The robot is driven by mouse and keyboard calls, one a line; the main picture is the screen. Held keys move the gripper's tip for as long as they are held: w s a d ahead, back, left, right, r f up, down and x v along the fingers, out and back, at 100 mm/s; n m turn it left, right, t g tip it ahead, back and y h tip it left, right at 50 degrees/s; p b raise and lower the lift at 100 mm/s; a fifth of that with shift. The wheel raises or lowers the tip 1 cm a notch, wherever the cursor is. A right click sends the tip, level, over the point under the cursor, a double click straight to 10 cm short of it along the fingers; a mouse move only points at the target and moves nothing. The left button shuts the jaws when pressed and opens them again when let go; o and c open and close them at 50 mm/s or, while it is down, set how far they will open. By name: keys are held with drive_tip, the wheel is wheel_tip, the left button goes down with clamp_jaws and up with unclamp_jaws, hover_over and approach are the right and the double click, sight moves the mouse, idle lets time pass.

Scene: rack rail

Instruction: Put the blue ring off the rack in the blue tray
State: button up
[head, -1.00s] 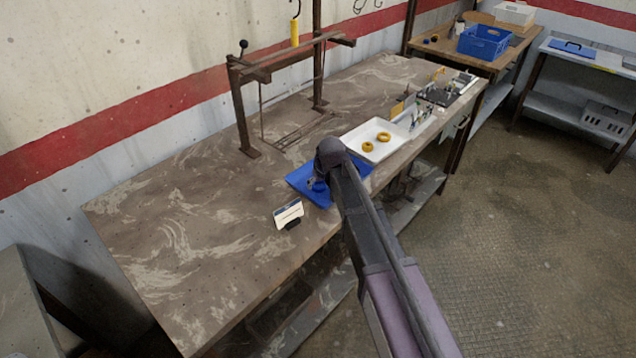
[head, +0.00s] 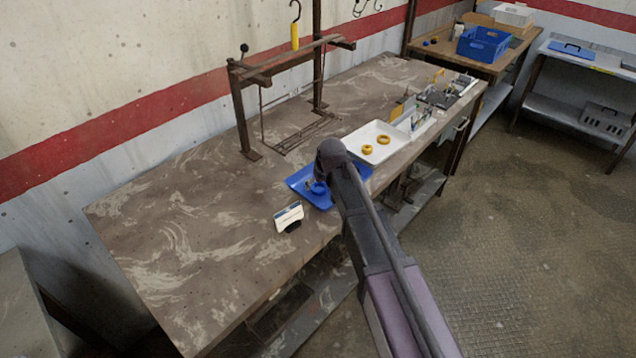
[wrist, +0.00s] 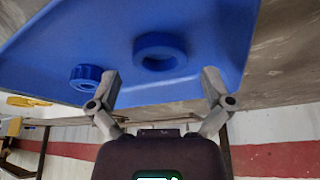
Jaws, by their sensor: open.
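The blue tray (head: 299,181) lies on the workbench in front of the rack and fills much of the wrist view (wrist: 60,40). A smooth blue ring (wrist: 160,42) lies in the tray in the wrist view. A smaller, ribbed blue round piece (wrist: 85,74) lies to its left, also in the tray. One blue ring (head: 319,188) shows in the tray in the head view, beside my wrist. My gripper (wrist: 160,82) is open, its fingers apart near the smooth ring and holding nothing. In the head view my arm hides the tray's right part and most of the gripper.
The rack (head: 240,110) stands behind the tray; no ring shows on its rail. A yellow piece (head: 294,36) hangs from a hook above. A white tray (head: 352,139) with two yellow rings is right of my wrist. A small card stand (head: 289,214) is in front. The bench's left is clear.

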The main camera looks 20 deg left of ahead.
drive_tip(key=p+v, duration=0.9)
drive_tip(key=v, duration=0.2)
drive_tip(key=shift+p, duration=0.35)
drive_tip(key=shift+s, duration=0.1)
drive_tip(key=shift+d, duration=0.15)
idle(0.6)
drive_tip(key=s+d+m+g+h, duration=0.1)
drive_tip(key=s+d, duration=0.3)
drive_tip(key=d, duration=0.9)
drive_tip(key=s+d+f+m+g+h, duration=0.1)
drive_tip(key=s+d+m, duration=0.3)
drive_tip(key=d, duration=0.9)
drive_tip(key=s+d+m+g+h, duration=0.1)
drive_tip(key=s+d+m, duration=0.2)
drive_tip(key=d, duration=1)
drive_tip(key=shift+s+f, duration=0.2)
drive_tip(key=shift+s, duration=0.9)
